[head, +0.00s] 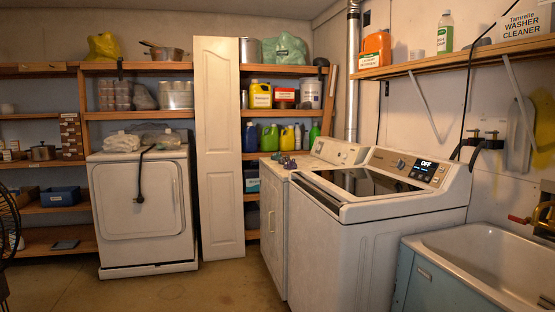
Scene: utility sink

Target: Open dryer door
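Neither of my grippers is in view. A white front-door machine that looks like a dryer (274,185) stands in the middle, seen at an angle, just beyond the washer. A second white dryer-like machine (188,240) stands at the left, facing me. Its front door (112,212) is also shut, and a black cord (140,175) hangs down over it. I cannot tell for sure which one the task means.
The top-loading washer (375,235) with a dark glass lid stands at the right front, beside a utility sink (490,260). A dark fan (8,225) is at the left edge. The floor (185,290) in front is clear.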

